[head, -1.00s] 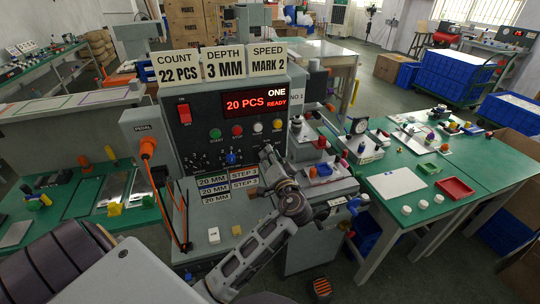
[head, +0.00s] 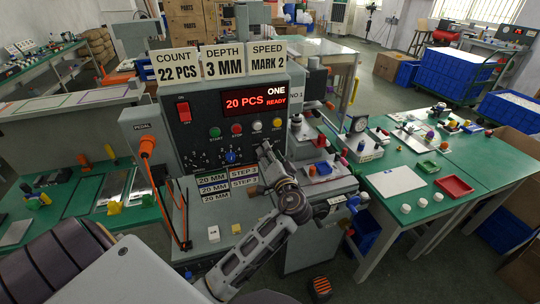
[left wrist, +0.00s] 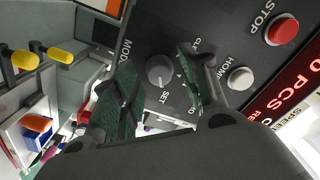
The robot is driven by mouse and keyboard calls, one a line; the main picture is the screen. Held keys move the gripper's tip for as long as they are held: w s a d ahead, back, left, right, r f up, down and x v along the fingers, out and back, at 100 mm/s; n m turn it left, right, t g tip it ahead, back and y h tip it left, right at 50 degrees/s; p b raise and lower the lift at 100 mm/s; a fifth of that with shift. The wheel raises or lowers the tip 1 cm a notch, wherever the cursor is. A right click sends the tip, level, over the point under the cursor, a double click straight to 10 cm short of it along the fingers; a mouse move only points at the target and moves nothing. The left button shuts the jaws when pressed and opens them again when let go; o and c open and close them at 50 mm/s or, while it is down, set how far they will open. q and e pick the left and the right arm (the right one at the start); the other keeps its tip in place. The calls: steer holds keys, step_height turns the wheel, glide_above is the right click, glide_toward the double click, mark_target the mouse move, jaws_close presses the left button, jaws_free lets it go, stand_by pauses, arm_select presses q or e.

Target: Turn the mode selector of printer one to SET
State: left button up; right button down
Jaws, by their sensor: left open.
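Printer one (head: 200,140) stands in the middle of the head view, its red display reading 20 PCS READY. In the left wrist view the mode selector (left wrist: 160,70) is a round grey knob on the dark panel, with SET printed beside it and part of the word MODE nearby. I cannot tell for sure where its mark points. My left gripper (head: 265,150) is at the panel's lower right and hides the selector in the head view. In the wrist view its green-padded fingers (left wrist: 158,92) are apart, one on each side of the knob; contact cannot be told. My right gripper is not in view.
A HOME button (left wrist: 241,78) and a red STOP button (left wrist: 282,30) lie close to the fingers. A blue knob (head: 231,157) sits left of my gripper on the panel. An orange-tipped pedal cable (head: 147,146) hangs at the printer's left. A green table (head: 445,205) stands right.

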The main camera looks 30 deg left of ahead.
arm_select(q)
steer(key=v, duration=1.2)
steer(key=shift+a, duration=0.1)
stand_by(0.4)
